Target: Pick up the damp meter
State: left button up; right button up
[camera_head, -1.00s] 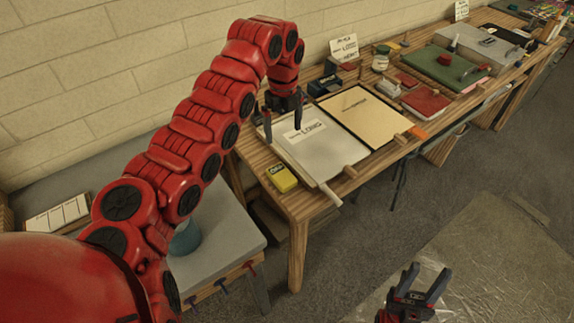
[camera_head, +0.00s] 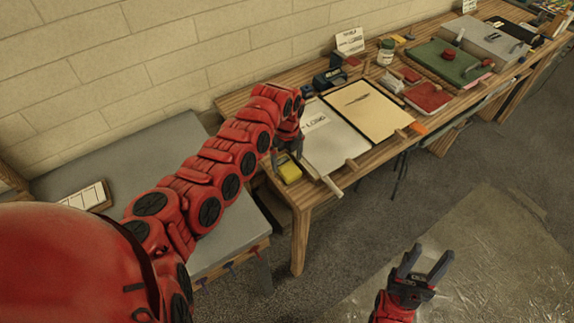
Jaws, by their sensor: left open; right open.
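The damp meter looks to be the small yellow device (camera_head: 290,172), lying at the near left corner of the wooden table (camera_head: 301,222). My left gripper (camera_head: 287,156) is open, fingers pointing down, right at the far edge of the yellow device. One dark finger overlaps its left side in the picture; I cannot tell whether they touch. My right gripper (camera_head: 424,262) is open and empty, low over the floor in front of the table, away from the device.
A white board (camera_head: 335,145) lies just right of the yellow device, with a cream panel (camera_head: 375,105) beyond it. A dark blue device (camera_head: 328,80) stands by the wall. A grey bench (camera_head: 150,150) is at the left, under my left arm.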

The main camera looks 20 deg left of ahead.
pick_arm(q)
jog(key=shift+f, duration=1.15)
jog(key=c, duration=1.4)
